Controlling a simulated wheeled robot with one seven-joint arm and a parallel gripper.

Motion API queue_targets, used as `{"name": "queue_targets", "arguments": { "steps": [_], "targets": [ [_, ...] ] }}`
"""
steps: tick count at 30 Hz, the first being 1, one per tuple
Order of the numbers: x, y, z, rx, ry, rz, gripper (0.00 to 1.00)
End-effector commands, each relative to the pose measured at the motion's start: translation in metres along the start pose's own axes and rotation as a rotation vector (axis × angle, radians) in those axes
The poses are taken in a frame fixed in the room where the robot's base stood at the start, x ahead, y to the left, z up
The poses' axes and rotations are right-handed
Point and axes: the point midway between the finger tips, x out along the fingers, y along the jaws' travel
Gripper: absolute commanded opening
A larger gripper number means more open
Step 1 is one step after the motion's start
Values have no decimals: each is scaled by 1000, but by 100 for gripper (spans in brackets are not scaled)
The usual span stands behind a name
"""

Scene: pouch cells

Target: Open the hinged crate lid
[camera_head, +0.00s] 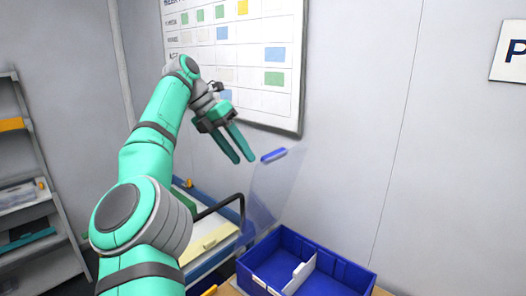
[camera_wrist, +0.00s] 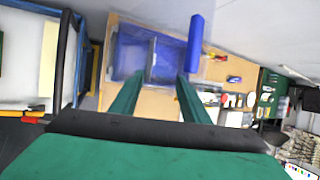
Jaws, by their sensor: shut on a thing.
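The blue crate (camera_head: 335,265) stands at the lower right of the head view. It also shows in the wrist view (camera_wrist: 128,50), beyond my fingers. Its clear hinged lid (camera_head: 275,192) is raised steeply above the crate's left side. The blue lid handle (camera_head: 274,155) sits at the lid's upper edge and shows in the wrist view (camera_wrist: 195,42), beside the right fingertip. My gripper (camera_head: 244,160) is left of the handle, its two green fingers apart. I see nothing between the fingers in the wrist view (camera_wrist: 157,78). Whether a finger touches the handle or lid I cannot tell.
A cart with a black handle (camera_head: 218,207) and trays stands left of the crate, close to the lid. A shelf rack (camera_head: 30,180) is at the far left. A whiteboard (camera_head: 245,60) hangs on the wall behind. The crate's inside has a divider (camera_head: 299,272).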

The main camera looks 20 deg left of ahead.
Motion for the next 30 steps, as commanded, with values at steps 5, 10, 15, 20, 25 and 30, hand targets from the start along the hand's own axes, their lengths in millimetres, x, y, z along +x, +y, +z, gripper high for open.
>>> {"name": "queue_targets", "arguments": {
  "steps": [5, 10, 15, 20, 25, 30],
  "targets": [
    [-8, 12, -10, -1, 0, -6, 33],
    [-13, 16, -15, 4, -1, -7, 33],
    [-17, 19, -18, 4, -4, -6, 33],
    [-18, 20, -18, 2, -6, -5, 33],
    [-16, 19, -17, 6, -7, -10, 0],
    [-4, 15, -12, 25, -9, -35, 0]
  ]
}}
